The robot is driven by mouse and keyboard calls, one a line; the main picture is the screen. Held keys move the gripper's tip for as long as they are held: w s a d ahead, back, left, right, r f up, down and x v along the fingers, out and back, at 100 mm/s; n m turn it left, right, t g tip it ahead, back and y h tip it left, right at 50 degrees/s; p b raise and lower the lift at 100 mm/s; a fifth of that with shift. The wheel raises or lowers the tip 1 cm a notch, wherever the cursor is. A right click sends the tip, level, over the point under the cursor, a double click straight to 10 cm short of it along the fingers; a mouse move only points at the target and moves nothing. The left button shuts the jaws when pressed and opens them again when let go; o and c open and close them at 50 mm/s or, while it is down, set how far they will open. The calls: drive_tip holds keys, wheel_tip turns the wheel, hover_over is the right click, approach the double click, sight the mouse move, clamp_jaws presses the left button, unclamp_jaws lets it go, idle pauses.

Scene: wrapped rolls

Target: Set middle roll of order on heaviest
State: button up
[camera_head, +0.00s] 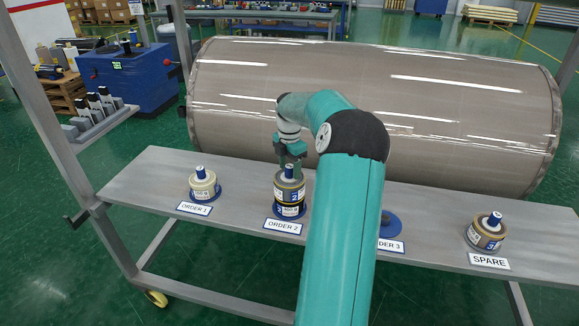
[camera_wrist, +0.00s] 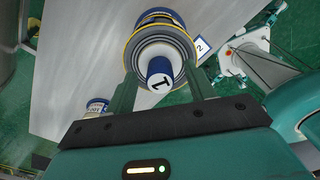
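My gripper (camera_wrist: 160,70) is open above the ORDER 2 stand (camera_head: 273,208), its fingers well apart on either side of a blue-and-white knob (camera_wrist: 160,75) marked "1". In the head view my gripper (camera_head: 291,160) is just over the knob. A cream roll (camera_head: 203,188) with a knob stands at ORDER 1. At ORDER 3 a blue base (camera_head: 390,222) shows no roll on its visible part; my arm hides the rest.
A brown-and-white roll (camera_head: 486,236) stands at SPARE on the right of the grey bench (camera_head: 140,183). A large wrapped cylinder (camera_head: 450,110) lies behind the bench.

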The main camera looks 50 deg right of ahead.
wheel_tip(320, 180, up, 14)
idle(0.7)
idle(0.6)
